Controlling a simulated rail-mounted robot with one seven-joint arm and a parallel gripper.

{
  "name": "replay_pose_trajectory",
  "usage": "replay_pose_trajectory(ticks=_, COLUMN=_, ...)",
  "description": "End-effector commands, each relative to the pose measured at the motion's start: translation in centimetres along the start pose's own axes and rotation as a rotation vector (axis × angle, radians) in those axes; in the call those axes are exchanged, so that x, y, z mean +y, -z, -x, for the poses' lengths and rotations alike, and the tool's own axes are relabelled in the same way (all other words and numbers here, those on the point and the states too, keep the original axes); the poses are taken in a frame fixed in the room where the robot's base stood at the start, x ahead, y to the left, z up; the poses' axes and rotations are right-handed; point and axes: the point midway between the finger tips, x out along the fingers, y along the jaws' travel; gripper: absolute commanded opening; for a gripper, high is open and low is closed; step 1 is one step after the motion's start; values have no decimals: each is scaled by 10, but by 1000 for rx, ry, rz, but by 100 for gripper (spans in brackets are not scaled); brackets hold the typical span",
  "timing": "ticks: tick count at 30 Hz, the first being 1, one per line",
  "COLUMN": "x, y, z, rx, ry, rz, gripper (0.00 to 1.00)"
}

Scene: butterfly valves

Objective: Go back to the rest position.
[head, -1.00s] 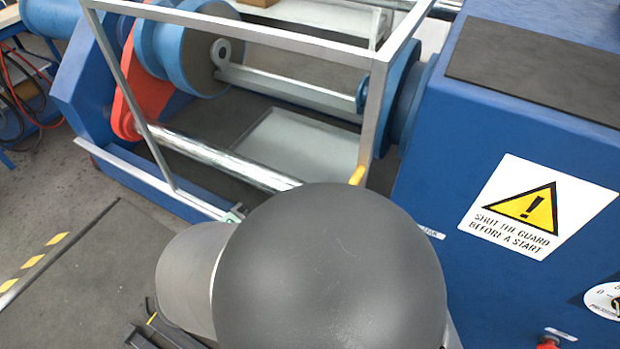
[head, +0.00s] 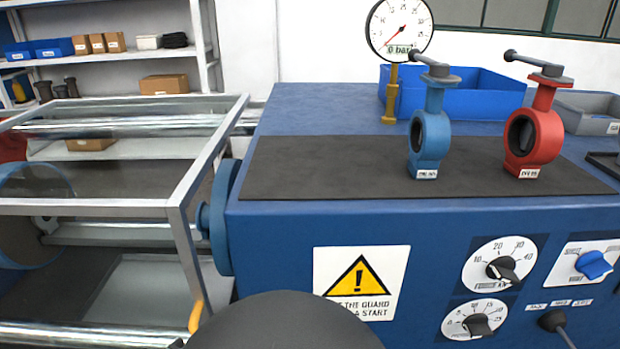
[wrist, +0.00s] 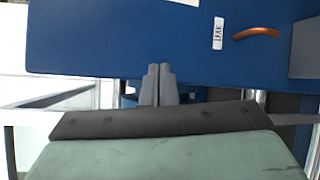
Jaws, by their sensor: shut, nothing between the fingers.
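My gripper (wrist: 159,70) shows in the wrist view with its two grey fingers together and nothing between them. It is in front of a blue panel (wrist: 110,40) and above a dark bar (wrist: 150,120); I cannot tell the distance to either. In the head view the gripper is out of sight; only a dark rounded part of my arm shows at the bottom. A blue butterfly valve (head: 430,135) and a red butterfly valve (head: 535,130) stand upright on a black mat (head: 330,170), apart from my arm.
A pressure gauge (head: 400,28) reads near 0 bar behind the mat. A blue bin (head: 470,95) stands behind the valves. The guard frame (head: 185,215) is at left. A warning sign (head: 360,283) and knobs are on the blue front. The wrist view shows an orange handle (wrist: 257,32).

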Motion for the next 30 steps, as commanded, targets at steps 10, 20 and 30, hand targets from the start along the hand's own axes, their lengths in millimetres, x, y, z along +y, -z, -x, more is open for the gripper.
replay_pose_trajectory(ticks=10, x=1, y=-158, z=-102, rx=-434, ry=712, rz=-109, gripper=0)
replay_pose_trajectory(ticks=20, x=3, y=-251, z=-96, rx=-545, ry=1318, rz=-714, gripper=0)
replay_pose_trajectory(ticks=30, x=18, y=-265, z=-99, rx=-501, ry=1397, rz=-1067, gripper=0)
